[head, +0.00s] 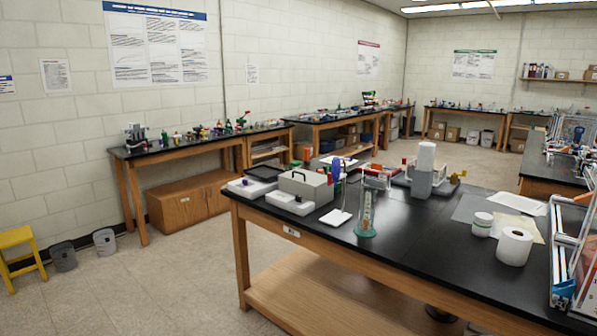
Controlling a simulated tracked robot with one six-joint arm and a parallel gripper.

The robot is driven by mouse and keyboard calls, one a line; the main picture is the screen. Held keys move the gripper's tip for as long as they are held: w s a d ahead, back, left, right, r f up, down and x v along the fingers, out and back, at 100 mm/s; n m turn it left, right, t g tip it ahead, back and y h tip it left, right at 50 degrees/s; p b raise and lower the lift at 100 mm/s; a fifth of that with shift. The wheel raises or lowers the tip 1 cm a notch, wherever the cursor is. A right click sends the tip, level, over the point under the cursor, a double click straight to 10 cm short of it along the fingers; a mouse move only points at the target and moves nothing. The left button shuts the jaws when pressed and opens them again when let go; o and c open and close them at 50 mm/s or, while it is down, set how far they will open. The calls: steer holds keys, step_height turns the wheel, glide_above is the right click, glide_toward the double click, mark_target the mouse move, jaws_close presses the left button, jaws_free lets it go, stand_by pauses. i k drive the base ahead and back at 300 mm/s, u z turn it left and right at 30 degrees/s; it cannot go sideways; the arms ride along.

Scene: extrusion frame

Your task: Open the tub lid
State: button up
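A small white tub (482,230) stands upright on the black-topped bench, just left of a white paper roll. Its pale lid (484,218) appears to sit on top of it, and the tub looks closed. The tub is small in the picture, so details of the lid's rim are hard to make out. My gripper is not in view.
The white paper roll (514,247) stands close beside the tub, with loose sheets (518,203) behind. An extrusion frame (566,262) rises at the right edge. A grey box (305,188) and a green-based cylinder (366,215) stand left. The bench front (430,255) is mostly clear.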

mark_target(313, 179)
steer(key=u, duration=0.5)
steer(key=i, duration=1.1)
steer(key=u, duration=0.75)
steer(key=i, duration=1.45)
steer(key=z, duration=0.45)
steer(key=i, duration=0.7)
steer(key=z, duration=0.75)
steer(key=i, duration=0.7)
steer(key=z, duration=0.4)
